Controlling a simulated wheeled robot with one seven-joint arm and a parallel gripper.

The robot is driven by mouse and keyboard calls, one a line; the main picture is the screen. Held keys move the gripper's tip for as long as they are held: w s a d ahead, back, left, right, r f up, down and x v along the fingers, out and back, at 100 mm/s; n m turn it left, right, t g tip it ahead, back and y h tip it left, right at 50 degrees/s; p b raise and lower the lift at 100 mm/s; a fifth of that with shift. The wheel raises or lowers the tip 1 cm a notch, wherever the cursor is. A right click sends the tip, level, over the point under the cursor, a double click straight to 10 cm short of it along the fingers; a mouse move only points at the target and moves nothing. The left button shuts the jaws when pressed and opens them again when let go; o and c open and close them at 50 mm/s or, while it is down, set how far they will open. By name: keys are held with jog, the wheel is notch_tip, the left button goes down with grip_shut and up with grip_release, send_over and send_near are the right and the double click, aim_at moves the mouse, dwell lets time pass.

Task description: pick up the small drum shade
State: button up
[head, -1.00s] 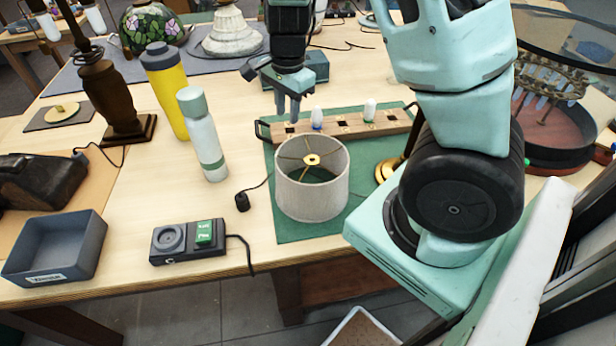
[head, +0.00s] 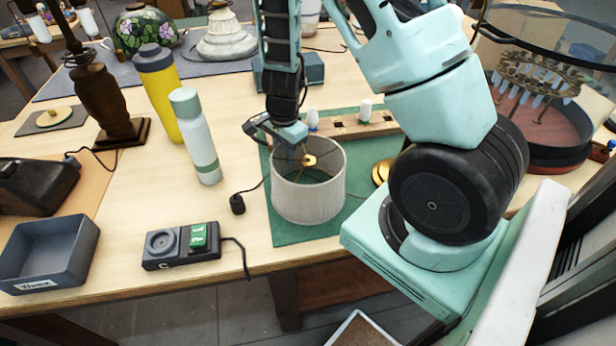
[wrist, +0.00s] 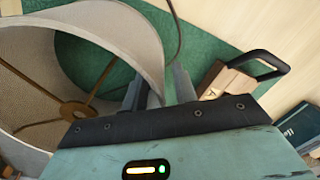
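The small drum shade (head: 308,196), pale grey fabric with a brass spider fitting inside, stands upright on a green mat (head: 290,233). My gripper (head: 300,150) is at the shade's far rim, pointing down. In the wrist view, the shade (wrist: 105,25) fills the left side. My gripper's fingers (wrist: 158,92) straddle its wall there, one inside and one outside. They look open, apart from each other with the wall between them. The fingertips are partly hidden by the rim.
A brass lamp base (head: 382,172) is right of the shade. A pale bottle (head: 197,140) and black switch box (head: 180,246) are left.

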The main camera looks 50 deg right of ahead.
grip_shut()
jog(key=shift+r, duration=0.1)
